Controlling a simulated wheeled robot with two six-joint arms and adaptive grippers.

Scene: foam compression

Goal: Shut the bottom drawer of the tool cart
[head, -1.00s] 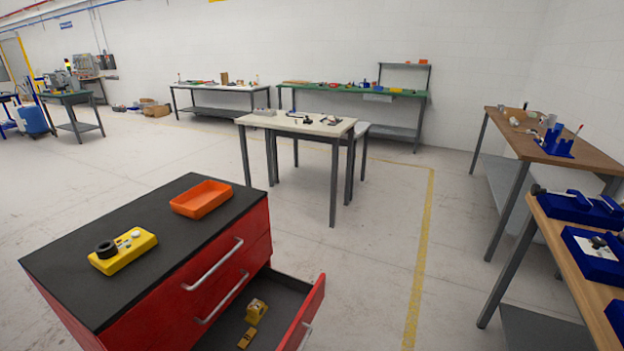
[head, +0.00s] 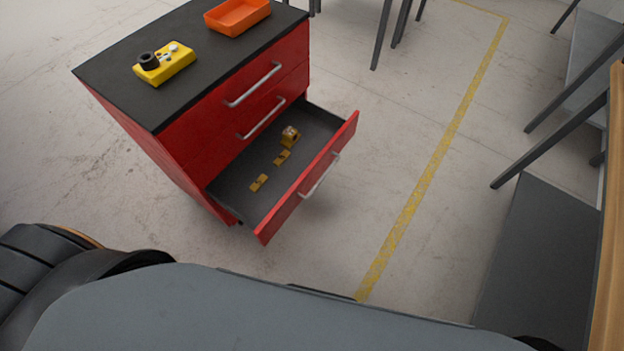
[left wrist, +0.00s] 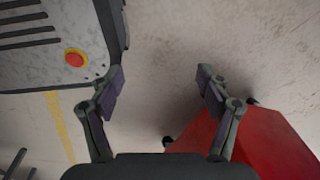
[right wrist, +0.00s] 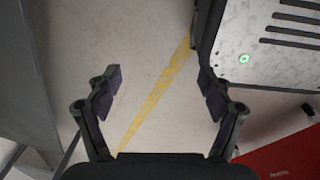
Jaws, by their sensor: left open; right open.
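The red tool cart (head: 238,108) with a black top stands ahead and left of centre in the head view. Its bottom drawer (head: 318,182) is pulled out, with a silver handle (head: 320,177) on its front. Several small yellow-brown parts (head: 283,157) lie inside. The two drawers above are shut. My left gripper (left wrist: 160,85) is open and empty over the floor, with a red side of the cart (left wrist: 255,142) at its lower right. My right gripper (right wrist: 160,88) is open and empty over the floor; a red surface (right wrist: 285,158) shows at lower right. Neither gripper shows in the head view.
An orange tray (head: 238,16) and a yellow block with a black ring (head: 165,63) sit on the cart top. A workbench with a grey lower shelf (head: 540,255) stands at the right. The floor with a yellow line (head: 432,165) is clear between them.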

